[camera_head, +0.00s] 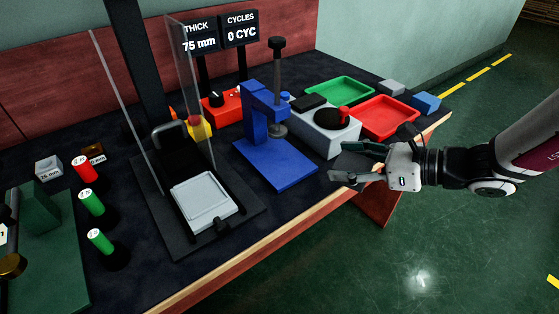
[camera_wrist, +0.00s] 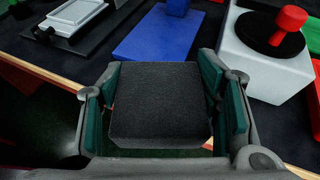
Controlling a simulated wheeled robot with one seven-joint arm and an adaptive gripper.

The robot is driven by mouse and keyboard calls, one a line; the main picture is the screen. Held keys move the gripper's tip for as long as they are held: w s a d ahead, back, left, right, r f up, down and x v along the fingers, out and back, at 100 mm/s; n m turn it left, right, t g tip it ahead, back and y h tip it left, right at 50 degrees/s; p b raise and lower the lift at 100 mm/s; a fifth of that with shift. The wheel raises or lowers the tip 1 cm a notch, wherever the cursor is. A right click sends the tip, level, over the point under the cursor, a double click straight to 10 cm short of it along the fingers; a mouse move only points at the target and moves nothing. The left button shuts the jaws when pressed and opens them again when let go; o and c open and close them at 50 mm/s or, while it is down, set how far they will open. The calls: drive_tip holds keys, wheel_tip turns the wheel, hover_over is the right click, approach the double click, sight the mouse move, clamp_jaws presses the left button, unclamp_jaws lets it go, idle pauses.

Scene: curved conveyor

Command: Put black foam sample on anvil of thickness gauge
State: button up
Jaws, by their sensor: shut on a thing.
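My gripper (camera_head: 358,163) is at the right, beyond the table's front edge and above the floor. It is shut on the black foam sample (camera_wrist: 160,105), a square dark block between its green-padded fingers in the wrist view. In the head view the sample is a dark shape between the fingers. The blue gauge stand (camera_head: 262,115) is left of my gripper, with a grey vertical spindle (camera_head: 277,60). Its flat blue base (camera_head: 285,172) lies on the table and looks bare. The base also shows ahead of the sample in the wrist view (camera_wrist: 160,40).
A white box (camera_head: 335,137) with a red-knobbed black disc stands close beyond my gripper. Red (camera_head: 385,118) and green (camera_head: 340,92) trays lie behind it. Left of the gauge is a press with a pale plate (camera_head: 203,200) and clear panels (camera_head: 183,75). The thickness display (camera_head: 199,38) reads 75 mm.

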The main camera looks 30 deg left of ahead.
sight(276, 137)
drive_tip(key=a+b, duration=0.2)
drive_tip(key=a, duration=1.4)
drive_tip(key=shift+a+b, duration=0.4)
drive_tip(key=shift+f+b, duration=0.8)
drive_tip(key=shift+f, duration=0.95)
drive_tip(key=shift+f, duration=0.1)
drive_tip(key=o, duration=0.8)
drive_tip(key=shift+c, duration=0.2)
drive_tip(key=shift+r, duration=0.2)
drive_tip(key=p+v, duration=0.3)
drive_tip(key=v, duration=0.9)
drive_tip(key=shift+f, duration=0.15)
